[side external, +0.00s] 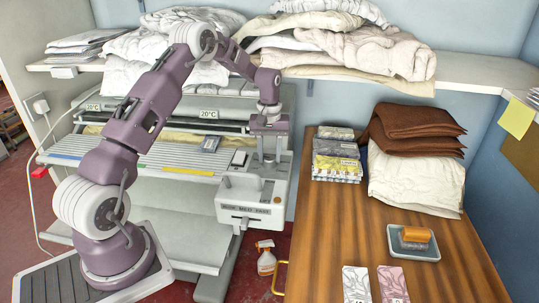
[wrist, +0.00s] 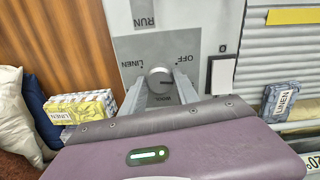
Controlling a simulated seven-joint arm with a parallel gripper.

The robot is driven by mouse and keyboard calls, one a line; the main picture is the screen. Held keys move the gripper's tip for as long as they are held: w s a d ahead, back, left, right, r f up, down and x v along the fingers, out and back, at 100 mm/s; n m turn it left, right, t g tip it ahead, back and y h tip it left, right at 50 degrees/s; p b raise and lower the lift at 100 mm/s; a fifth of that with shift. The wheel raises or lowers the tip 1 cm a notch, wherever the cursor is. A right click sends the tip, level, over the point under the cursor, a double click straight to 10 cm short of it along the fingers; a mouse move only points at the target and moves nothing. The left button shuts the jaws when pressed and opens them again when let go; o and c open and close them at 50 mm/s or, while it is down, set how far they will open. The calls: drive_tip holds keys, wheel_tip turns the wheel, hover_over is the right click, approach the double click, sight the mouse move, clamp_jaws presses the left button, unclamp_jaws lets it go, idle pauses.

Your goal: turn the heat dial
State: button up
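The heat dial (wrist: 160,76) is a small round light knob on a pale grey panel in the wrist view. Upside-down markings beside it read LINEN, WOOL and OFF. My gripper (wrist: 161,84) has its two pale fingers apart, one on each side of the dial. I cannot tell whether they touch it. In the side external view my gripper (side external: 268,152) points down over the right end of the rotary ironer (side external: 185,155). The dial is not clearly visible there. Which setting the dial points to is unclear.
A dark-edged white switch (wrist: 222,75) sits beside the dial panel. A wooden table (side external: 390,240) to the right holds stacked packets (side external: 337,160), folded brown cloth (side external: 415,130) and a tray (side external: 413,254). A spray bottle (side external: 266,258) stands on the floor.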

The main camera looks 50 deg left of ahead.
sight(270, 158)
clamp_jaws()
drive_tip(key=m, duration=0.4)
drive_tip(key=shift+m, duration=0.3)
drive_tip(key=o, duration=0.9)
unclamp_jaws()
drive_tip(key=shift+r, duration=0.15)
wheel_tip(270, 158, up, 7)
drive_tip(key=shift+f, duration=0.15)
